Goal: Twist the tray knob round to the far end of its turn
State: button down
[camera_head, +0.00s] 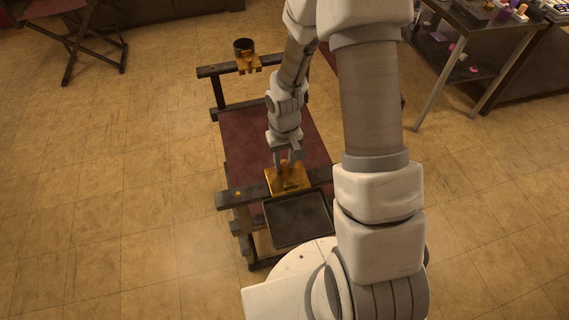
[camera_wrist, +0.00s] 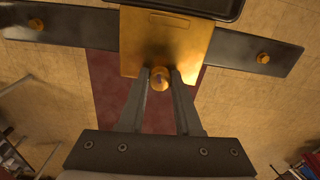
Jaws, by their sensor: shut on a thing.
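The tray (camera_head: 298,222) is a dark, shallow rectangle on the near end of a stand in the head view. Its edge shows at the top of the wrist view (camera_wrist: 200,5). A brass plate (camera_head: 285,180) sits beside it on a dark crossbar, also in the wrist view (camera_wrist: 165,45). The tray knob (camera_wrist: 159,76) is a small round brass knob at the plate's lower edge. My gripper (camera_wrist: 159,80) is shut on the knob, one finger on each side. In the head view my gripper (camera_head: 288,166) comes down onto the plate and hides the knob.
The stand has a dark red panel (camera_head: 245,140) and a far crossbar with a black cup (camera_head: 243,46) on a brass bracket. A folding chair (camera_head: 75,35) is at upper left. A table with small items (camera_head: 490,25) is at upper right. Tiled floor (camera_head: 120,190) is clear at left.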

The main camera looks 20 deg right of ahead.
jog(key=n+p, duration=0.1)
jog(key=n, duration=0.4)
jog(key=n+p, duration=0.1)
jog(key=n, duration=0.4)
jog(key=shift+n, duration=0.4)
jog(key=c, duration=0.7)
grip_release()
jog(key=m+b, duration=0.1)
jog(key=m, duration=0.3)
jog(key=shift+f, duration=0.1)
jog(key=m+b, duration=0.2)
jog(key=m, duration=0.2)
jog(key=shift+m, duration=0.4)
jog(key=shift+m+b, duration=0.45)
jog(key=shift+m, duration=0.65)
